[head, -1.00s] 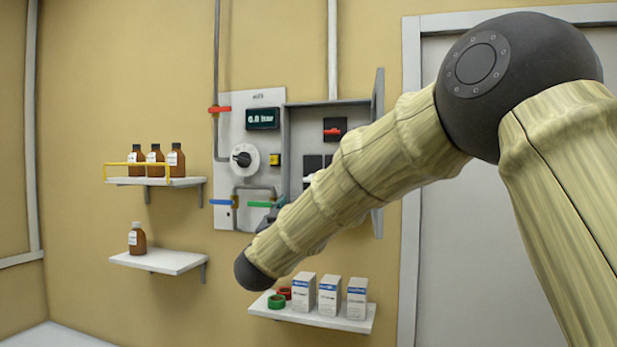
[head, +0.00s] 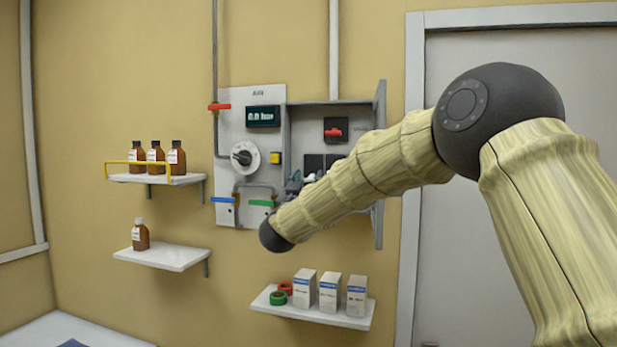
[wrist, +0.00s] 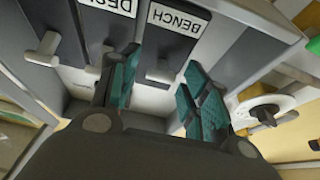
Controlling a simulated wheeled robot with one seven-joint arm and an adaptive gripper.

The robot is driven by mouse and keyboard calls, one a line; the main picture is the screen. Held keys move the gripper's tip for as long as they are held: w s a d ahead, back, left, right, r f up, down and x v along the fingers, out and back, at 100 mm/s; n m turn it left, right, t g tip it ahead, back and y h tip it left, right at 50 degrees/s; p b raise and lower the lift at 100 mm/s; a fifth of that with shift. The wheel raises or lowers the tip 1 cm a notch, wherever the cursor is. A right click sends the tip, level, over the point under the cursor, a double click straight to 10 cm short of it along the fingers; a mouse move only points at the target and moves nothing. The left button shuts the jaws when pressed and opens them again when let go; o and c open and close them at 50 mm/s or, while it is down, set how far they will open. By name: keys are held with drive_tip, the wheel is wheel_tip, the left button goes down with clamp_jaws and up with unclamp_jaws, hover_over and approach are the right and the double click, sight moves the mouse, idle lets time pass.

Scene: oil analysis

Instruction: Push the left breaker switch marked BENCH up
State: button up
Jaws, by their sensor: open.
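In the wrist view the breaker marked BENCH (wrist: 185,40) appears upside down, with its label on a dark body. Its pale grey switch lever (wrist: 160,72) sits between the fingers of my gripper (wrist: 161,80). The gripper is open, with one teal-padded finger on each side of the lever; I cannot tell whether either touches it. The neighbouring breaker marked DESK (wrist: 107,8) is partly hidden by the left finger. In the head view the dark breakers (head: 313,163) show inside the grey open box, and my arm covers much of the area below them.
The box (head: 305,118) has a red rotary switch (head: 333,131) and an open door (head: 379,150) at right. Left of it is a panel with a dial (head: 244,157), a display (head: 262,116) and a green handle (head: 262,203). A shelf (head: 330,318) with boxes is below.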

drive_tip(key=shift+w, duration=0.2)
drive_tip(key=c, duration=0.8)
drive_tip(key=shift+c, duration=0.2)
drive_tip(key=shift+r, duration=0.2)
drive_tip(key=shift+s+r+g+y, duration=0.15)
drive_tip(key=shift+r+g+y, duration=0.4)
drive_tip(key=shift+g, duration=0.75)
drive_tip(key=shift+d+r+g+y, duration=0.1)
drive_tip(key=shift+r+g+y, duration=0.3)
drive_tip(key=shift+g, duration=0.7)
drive_tip(key=shift+r+g+y, duration=0.25)
drive_tip(key=shift+r+g, duration=0.25)
drive_tip(key=shift+g, duration=0.6)
drive_tip(key=shift+r, duration=0.2)
